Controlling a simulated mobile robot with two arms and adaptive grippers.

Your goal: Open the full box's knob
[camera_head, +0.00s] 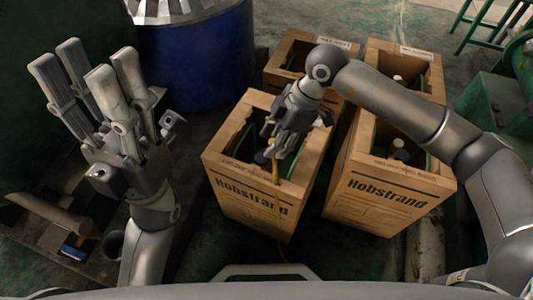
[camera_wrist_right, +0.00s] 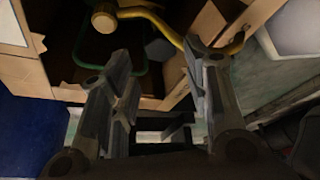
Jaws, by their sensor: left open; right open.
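A cardboard box (camera_head: 245,200) marked Hobstrand stands at front centre, its top open. My right gripper (camera_head: 275,150) points down into its opening, with open fingers. A yellow hose (camera_head: 275,173) comes over this box's front edge beside the fingers. In the right wrist view, the open fingers (camera_wrist_right: 160,95) are empty; a round tan knob (camera_wrist_right: 104,20) with a curved yellow pipe (camera_wrist_right: 152,20) lies beyond them, apart from both. My arm and gripper hide much of the box's inside in the head view. My left gripper (camera_head: 92,80) is open and empty, fingers up, at the left.
A second Hobstrand box (camera_head: 385,200) stands just right, with a white-topped item (camera_head: 399,146) inside. Two more boxes stand behind, one at back left (camera_head: 285,48) and one at back right (camera_head: 420,58). A blue drum (camera_head: 200,60) is at the back left.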

